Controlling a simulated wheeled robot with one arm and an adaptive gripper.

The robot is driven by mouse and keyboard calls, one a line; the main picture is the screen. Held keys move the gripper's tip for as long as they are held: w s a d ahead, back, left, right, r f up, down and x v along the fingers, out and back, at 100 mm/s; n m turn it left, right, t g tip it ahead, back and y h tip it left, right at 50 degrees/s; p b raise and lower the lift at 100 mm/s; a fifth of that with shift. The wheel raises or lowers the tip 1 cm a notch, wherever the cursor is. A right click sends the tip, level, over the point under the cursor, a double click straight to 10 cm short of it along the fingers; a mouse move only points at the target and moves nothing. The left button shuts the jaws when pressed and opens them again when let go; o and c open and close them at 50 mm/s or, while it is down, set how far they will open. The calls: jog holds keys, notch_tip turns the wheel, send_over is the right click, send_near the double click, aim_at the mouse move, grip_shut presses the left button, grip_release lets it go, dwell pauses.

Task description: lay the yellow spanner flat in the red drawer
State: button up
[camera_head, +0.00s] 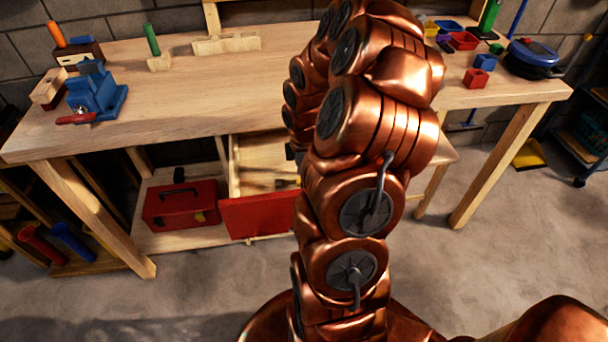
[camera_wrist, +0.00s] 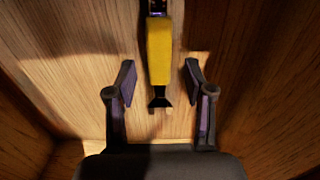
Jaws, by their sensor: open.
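The red-fronted drawer (camera_head: 258,214) is pulled out below the workbench, its wooden inside partly hidden behind my arm. In the wrist view, the yellow spanner (camera_wrist: 159,52) lies lengthwise on the drawer's wooden floor, its dark jaw end toward me. It looks flat; its far end is cut off by the picture's top edge. My gripper (camera_wrist: 160,75) is open, one finger on each side of the spanner, with a gap on both sides.
A red toolbox (camera_head: 181,204) stands on the low shelf left of the drawer. On the workbench (camera_head: 200,100) are a blue vise (camera_head: 95,95), small coloured bins (camera_head: 463,41) and a blue lidded pot (camera_head: 533,58). Drawer walls stand close at both sides in the wrist view.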

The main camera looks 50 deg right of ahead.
jog(key=shift+r, duration=0.1)
notch_tip(320, 180, up, 12)
dwell(0.6)
dwell(0.7)
jog(key=s+a+r+m+p, duration=0.2)
jog(key=s+a+r, duration=0.15)
jog(key=a, duration=0.55)
jog(key=s+a+r+m+p, duration=0.2)
jog(key=a+r, duration=0.3)
jog(key=a, duration=0.3)
jog(key=s+a+r+m+g+p, duration=0.1)
jog(key=s+a+r+m+p, duration=0.1)
jog(key=s+a+m, duration=0.4)
jog(key=s+a+r, duration=0.1)
jog(key=s+a, duration=0.3)
jog(key=s, duration=0.2)
jog(key=shift+s+m+g+p, duration=0.2)
jog(key=shift+m+g+p, duration=0.1)
jog(key=shift+g+p, duration=0.1)
jog(key=shift+r, duration=0.1)
jog(key=shift+c, duration=0.2)
